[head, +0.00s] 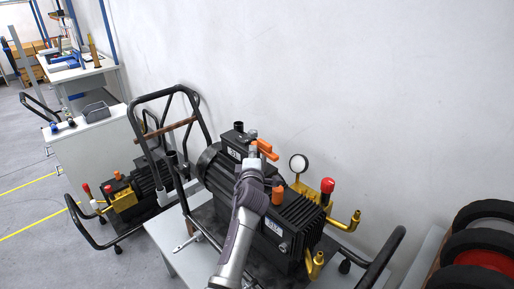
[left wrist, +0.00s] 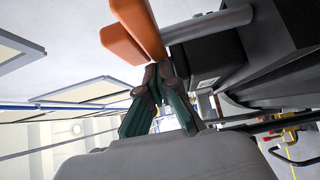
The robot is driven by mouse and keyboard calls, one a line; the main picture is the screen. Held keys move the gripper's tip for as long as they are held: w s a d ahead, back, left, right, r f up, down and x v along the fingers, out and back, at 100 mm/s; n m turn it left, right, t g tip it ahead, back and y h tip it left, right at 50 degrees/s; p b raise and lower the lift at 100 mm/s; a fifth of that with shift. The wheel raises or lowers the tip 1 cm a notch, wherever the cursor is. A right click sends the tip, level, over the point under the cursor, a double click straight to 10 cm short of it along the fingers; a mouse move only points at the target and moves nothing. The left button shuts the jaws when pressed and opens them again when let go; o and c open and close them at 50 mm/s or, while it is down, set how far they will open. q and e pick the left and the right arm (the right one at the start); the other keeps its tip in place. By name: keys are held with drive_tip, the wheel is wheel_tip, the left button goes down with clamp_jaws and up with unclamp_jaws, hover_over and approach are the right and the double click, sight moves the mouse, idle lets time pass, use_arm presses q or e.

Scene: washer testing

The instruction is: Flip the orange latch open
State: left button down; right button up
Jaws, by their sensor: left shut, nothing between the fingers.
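The orange latch (head: 265,149) is on top of the black pump (head: 225,172), near its middle. In the left wrist view the latch (left wrist: 136,30) is large at the top, with a metal rod beside it. My left gripper (head: 253,152) reaches up over the pump from the bottom of the head view, with its tip close beside the latch. In the left wrist view the gripper (left wrist: 158,74) is shut and empty, its fingertips just below the latch. Whether they touch it is unclear. My right gripper is not in view.
A round gauge (head: 299,163), a red knob (head: 327,185) and an orange cap (head: 278,195) stand on the pump. A black handle frame (head: 172,92) rises behind it at left. A second pump (head: 122,197) stands further left. The wall is close behind.

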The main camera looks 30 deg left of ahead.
use_arm(q)
drive_tip(key=shift+s+a+r, duration=0.1)
drive_tip(key=shift+s+a, duration=0.1)
drive_tip(key=shift+d, duration=0.1)
drive_tip(key=shift+w+a+r+m+t+h+p, duration=0.1)
drive_tip(key=shift+a+m+t+h+p, duration=0.2)
drive_tip(key=shift+p, duration=0.35)
drive_tip(key=shift+w+r+m+t+h+p, duration=0.1)
drive_tip(key=shift+m+h+p, duration=0.2)
drive_tip(key=shift+h+p, duration=0.25)
drive_tip(key=shift+f+h, duration=0.2)
drive_tip(key=shift+h, duration=0.05)
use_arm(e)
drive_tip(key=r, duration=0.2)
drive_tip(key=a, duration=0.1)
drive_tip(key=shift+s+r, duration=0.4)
